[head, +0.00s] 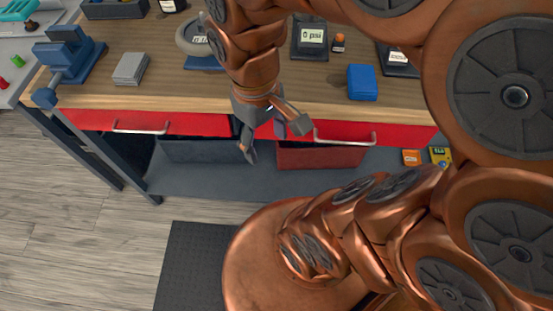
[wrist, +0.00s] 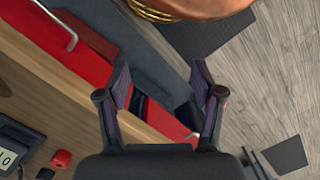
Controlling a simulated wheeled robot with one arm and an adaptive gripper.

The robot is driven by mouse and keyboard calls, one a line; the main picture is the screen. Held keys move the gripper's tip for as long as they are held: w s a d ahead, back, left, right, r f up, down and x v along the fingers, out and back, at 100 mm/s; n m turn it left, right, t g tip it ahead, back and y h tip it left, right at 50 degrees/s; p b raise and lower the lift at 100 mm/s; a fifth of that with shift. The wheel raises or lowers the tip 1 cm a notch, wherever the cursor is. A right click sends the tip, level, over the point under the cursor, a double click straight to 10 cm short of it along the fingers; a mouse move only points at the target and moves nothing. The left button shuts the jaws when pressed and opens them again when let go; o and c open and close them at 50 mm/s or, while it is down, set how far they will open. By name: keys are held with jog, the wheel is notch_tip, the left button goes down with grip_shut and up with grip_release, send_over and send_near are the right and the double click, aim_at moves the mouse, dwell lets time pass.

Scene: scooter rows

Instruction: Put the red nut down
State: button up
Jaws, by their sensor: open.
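My gripper (head: 275,138) is open and hangs in front of the bench's front edge, by the red drawers. In the wrist view its fingers (wrist: 160,70) are spread and nothing is held between them. A small red-orange piece (head: 338,41) sits on the bench top beside a gauge reading 0 psi. It also shows in the wrist view as a small red piece (wrist: 62,158), apart from my gripper. I cannot tell whether it is the red nut. A small red piece (head: 4,83) lies on the grey surface at the far left; its shape is unclear.
The wooden bench (head: 200,95) carries a blue vise (head: 67,55), a grey block (head: 131,68), a blue box (head: 362,82) and gauges (head: 310,36). Red drawers (head: 190,124) with bar handles line its front. A dark bin (head: 200,150) and a red bin (head: 320,156) stand below.

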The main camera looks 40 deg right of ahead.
jog(key=shift+m, duration=0.9)
jog(key=s, duration=0.1)
jog(key=s+f, duration=0.2)
jog(key=s, duration=0.1)
jog(key=shift+s+a+f, duration=0.1)
jog(key=shift+a, duration=0.2)
notch_tip(320, 180, up, 7)
jog(key=p, duration=0.7)
jog(key=shift+r, duration=0.2)
